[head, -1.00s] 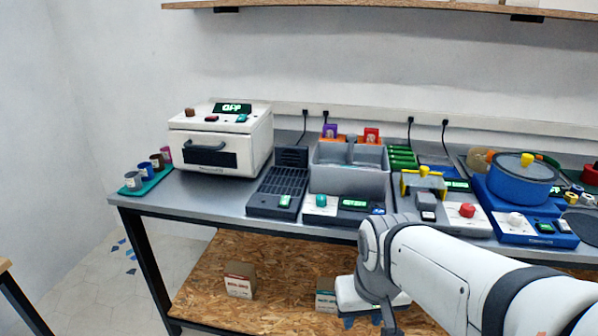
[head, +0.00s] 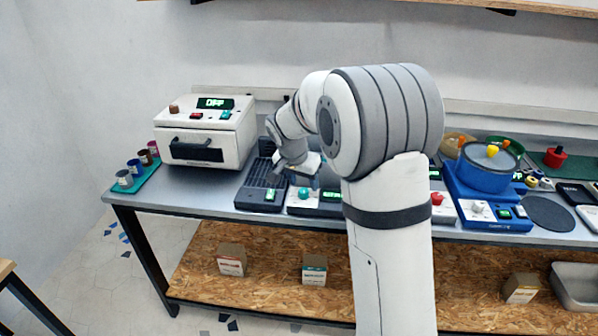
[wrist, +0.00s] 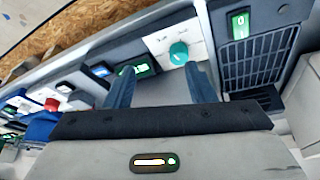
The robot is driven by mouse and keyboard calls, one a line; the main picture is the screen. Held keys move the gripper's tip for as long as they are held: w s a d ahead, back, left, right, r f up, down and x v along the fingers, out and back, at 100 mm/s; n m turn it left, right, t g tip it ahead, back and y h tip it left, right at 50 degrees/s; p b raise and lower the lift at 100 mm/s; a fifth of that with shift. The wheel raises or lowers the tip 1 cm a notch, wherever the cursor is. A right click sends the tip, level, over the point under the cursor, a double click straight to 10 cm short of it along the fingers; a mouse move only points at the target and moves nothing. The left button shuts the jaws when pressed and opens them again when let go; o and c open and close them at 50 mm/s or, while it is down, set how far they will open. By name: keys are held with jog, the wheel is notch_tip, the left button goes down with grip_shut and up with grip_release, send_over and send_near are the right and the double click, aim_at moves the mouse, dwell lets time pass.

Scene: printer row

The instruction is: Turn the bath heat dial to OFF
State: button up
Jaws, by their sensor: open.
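The bath heat dial is a round teal knob (head: 304,193) on the white left part of the bath's front panel. A green-lit display (head: 331,196) sits just right of it; its text is too small to read. The dial also shows in the wrist view (wrist: 179,54), just beyond the fingertips and nearer the right finger. My gripper (head: 296,180) is open and empty, with blue fingers pointing down, above and slightly behind the dial. The open fingers also show in the wrist view (wrist: 161,70). I see no contact with the dial. My arm hides most of the grey bath.
A dark slotted unit (head: 262,180) stands directly left of the dial panel. A white oven-like box (head: 205,130) stands further left, beside a teal tray of small cups (head: 135,183). A blue pot (head: 486,166) and another control panel stand on the right.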

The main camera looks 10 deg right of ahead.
aim_at(303, 190)
jog(key=shift+m, duration=0.6)
jog(key=w+f, duration=0.2)
jog(key=w+f+p, duration=0.1)
jog(key=w+f, duration=0.1)
jog(key=f, duration=0.1)
jog(key=w+d+f+p, duration=0.1)
jog(key=w+f, duration=0.1)
jog(key=f, duration=0.1)
jog(key=shift+c, duration=0.3)
jog(key=shift+r, duration=0.1)
jog(key=c, duration=0.9)
